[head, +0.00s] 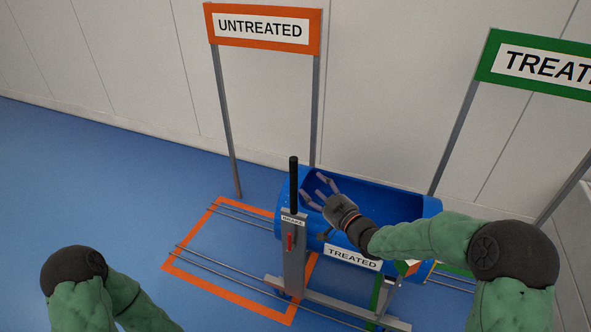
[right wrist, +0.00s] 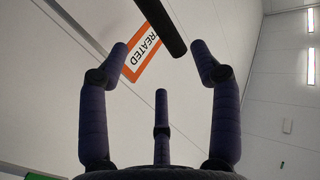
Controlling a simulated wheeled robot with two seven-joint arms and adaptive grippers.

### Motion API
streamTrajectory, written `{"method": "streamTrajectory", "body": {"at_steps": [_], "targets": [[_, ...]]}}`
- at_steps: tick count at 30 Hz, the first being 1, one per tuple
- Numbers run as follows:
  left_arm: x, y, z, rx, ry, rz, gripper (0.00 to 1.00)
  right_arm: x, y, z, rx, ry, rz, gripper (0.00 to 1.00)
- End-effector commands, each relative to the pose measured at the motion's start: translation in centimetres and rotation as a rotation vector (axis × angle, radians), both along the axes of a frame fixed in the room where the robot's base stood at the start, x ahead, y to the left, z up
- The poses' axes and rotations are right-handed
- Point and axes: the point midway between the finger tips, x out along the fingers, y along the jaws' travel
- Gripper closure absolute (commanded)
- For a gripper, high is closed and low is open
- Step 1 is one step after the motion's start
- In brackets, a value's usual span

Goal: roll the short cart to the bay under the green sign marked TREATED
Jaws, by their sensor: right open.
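The cart is a blue tub (head: 412,208) on a grey frame (head: 345,303), with a TREATED label on its side. A grey post at its left end carries a BRAKE plate, a red lever (head: 289,241) and an upright black handle (head: 293,185). My right gripper (head: 318,190) is open and empty, just right of the handle and over the tub. In the right wrist view the black handle (right wrist: 160,25) lies beyond the spread fingertips, apart from them. The green TREATED sign (head: 540,65) is at the upper right, partly cut off. My left gripper is out of view.
The orange UNTREATED sign (head: 262,29) stands on posts at the back, with an orange floor outline (head: 190,273) under the cart's left end. Rails (head: 215,260) run along the floor past the cart. Green floor marking (head: 375,292) shows partly behind the frame. Blue floor at left is clear.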

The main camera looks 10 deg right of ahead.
Motion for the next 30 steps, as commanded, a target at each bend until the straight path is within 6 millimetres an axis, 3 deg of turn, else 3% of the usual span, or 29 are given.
{"method": "streamTrajectory", "body": {"at_steps": [7,21,30], "targets": [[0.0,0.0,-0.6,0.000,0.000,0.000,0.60,1.6,0.7,0.4,-0.004,-0.016,0.006,0.36],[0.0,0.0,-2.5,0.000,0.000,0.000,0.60,8.6,3.6,0.3,-0.004,-0.014,0.005,0.36],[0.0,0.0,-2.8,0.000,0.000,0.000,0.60,10.0,4.1,0.5,-0.003,-0.013,0.003,0.36]]}}
